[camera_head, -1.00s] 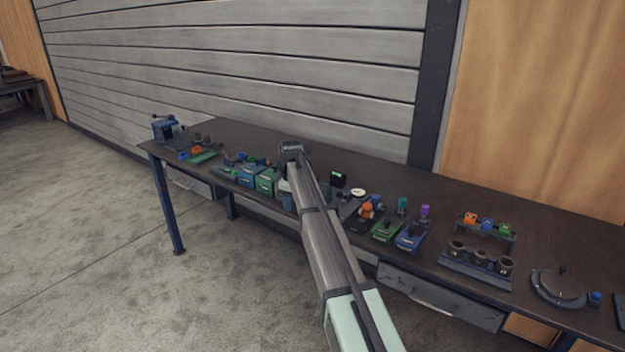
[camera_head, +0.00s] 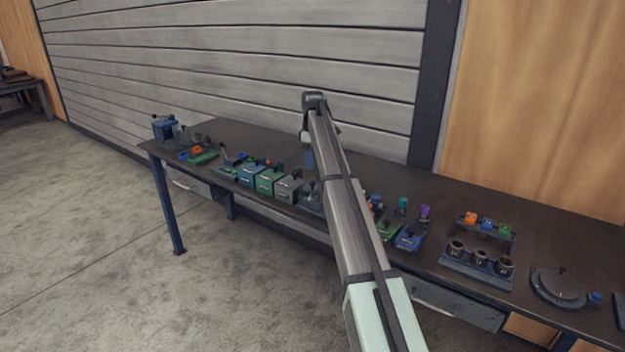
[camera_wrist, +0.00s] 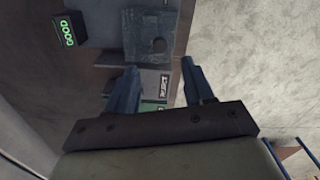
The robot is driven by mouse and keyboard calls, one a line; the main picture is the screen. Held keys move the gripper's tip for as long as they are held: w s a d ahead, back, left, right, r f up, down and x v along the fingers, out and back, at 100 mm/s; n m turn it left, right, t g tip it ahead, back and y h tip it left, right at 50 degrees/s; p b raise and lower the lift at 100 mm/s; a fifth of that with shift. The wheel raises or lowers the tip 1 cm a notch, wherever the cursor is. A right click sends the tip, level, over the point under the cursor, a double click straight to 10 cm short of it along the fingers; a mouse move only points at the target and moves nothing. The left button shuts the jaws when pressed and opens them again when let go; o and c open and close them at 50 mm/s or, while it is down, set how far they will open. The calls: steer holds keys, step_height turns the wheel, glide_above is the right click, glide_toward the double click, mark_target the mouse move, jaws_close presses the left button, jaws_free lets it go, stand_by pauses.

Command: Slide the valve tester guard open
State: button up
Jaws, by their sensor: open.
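The valve tester seems to be the dark unit beside a small black display (camera_wrist: 67,30) lit green with "GOOD", in the wrist view. In the head view my gripper (camera_head: 308,165) hangs above the bench, and my arm hides the display. I cannot tell the height gap.
A grey box (camera_head: 289,189), a green box (camera_head: 268,181) and a blue box (camera_head: 250,174) stand left of my gripper on the dark workbench (camera_head: 370,165). Green and blue fixtures (camera_head: 409,238) and a rack of cups (camera_head: 480,259) stand to the right. Space above the bench is open.

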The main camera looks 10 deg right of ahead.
mark_target(312, 182)
step_height(312, 182, down, 8)
steer(key=shift+f, duration=0.1)
steer(key=shift+c, duration=0.5)
jaws_close()
stand_by(0.5)
